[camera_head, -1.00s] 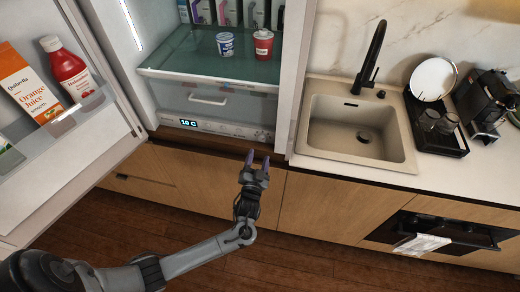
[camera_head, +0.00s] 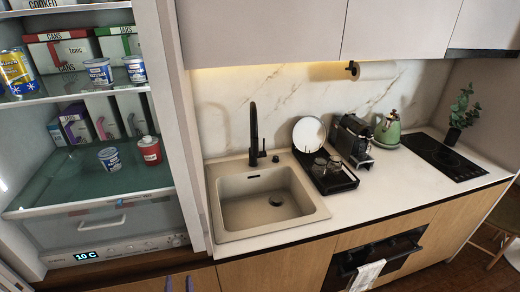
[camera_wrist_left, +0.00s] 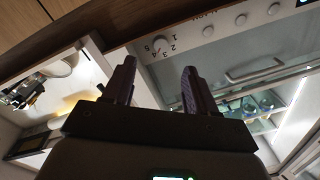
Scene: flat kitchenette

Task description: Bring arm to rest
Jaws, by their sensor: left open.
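My left gripper (camera_head: 179,284) shows only as two purple fingertips at the bottom edge of the head view, in front of the cabinet below the fridge. In the left wrist view the left gripper (camera_wrist_left: 160,84) is open, its two dark fingers apart with nothing between them. The rest of the left arm is out of the head view. My right gripper is in neither view. The open fridge (camera_head: 110,222) stands at the left, with its control panel and drawer just above the left gripper.
The fridge shelves hold cups, cans and boxes. A sink (camera_head: 265,200) with a black tap (camera_head: 254,135) lies to the right. Farther right are a dish rack (camera_head: 333,180), a coffee machine (camera_head: 352,140), a green kettle (camera_head: 388,130) and a hob (camera_head: 443,157). The front counter right of the sink is clear.

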